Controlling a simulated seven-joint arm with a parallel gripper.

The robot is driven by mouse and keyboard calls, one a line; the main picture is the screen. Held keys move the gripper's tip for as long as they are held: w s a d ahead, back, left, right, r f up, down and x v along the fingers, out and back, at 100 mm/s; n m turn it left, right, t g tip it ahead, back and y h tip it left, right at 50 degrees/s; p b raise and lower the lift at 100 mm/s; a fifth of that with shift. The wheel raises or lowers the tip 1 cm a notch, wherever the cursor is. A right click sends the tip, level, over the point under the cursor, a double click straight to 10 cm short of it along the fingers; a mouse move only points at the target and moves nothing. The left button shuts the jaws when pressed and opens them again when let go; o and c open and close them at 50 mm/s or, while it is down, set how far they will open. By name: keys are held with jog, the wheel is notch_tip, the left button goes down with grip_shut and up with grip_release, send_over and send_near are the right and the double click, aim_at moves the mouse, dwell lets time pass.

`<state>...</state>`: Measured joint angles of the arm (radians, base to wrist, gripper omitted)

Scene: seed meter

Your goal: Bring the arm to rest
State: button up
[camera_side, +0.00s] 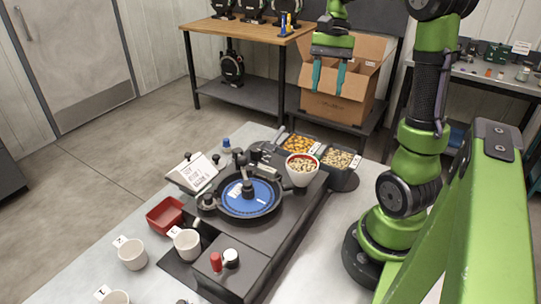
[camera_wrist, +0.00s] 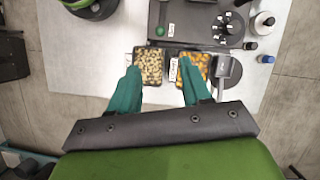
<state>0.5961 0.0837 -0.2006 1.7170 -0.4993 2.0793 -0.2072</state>
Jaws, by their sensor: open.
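My gripper (camera_side: 329,76) is open and empty, with its two teal fingers apart and pointing down. In the side view it hangs high, in front of an open cardboard box in the background. In the wrist view my gripper (camera_wrist: 158,90) shows its fingers spread over the table's edge, near two seed bins. The seed meter, with its blue disc (camera_side: 262,196), sits on the table under no part of my gripper. A white cup with a red rim, full of seeds (camera_side: 302,167), stands at its back right.
A bin of orange seeds (camera_side: 299,144) and a bin of pale seeds (camera_side: 338,159) stand at the table's far end. A red tray (camera_side: 165,215) and white cups (camera_side: 132,254) are at the left. The cardboard box (camera_side: 340,104) stands on a low shelf behind. The air around my gripper looks clear.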

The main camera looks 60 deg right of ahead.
jog(key=shift+d+r, duration=0.15)
jog(key=shift+r, duration=0.2)
jog(key=a+f+n+t+h, duration=0.2)
jog(key=a+n+t, duration=0.6)
jog(key=a, duration=1.3)
jog(key=n, duration=0.3)
jog(key=shift+a+f, duration=0.35)
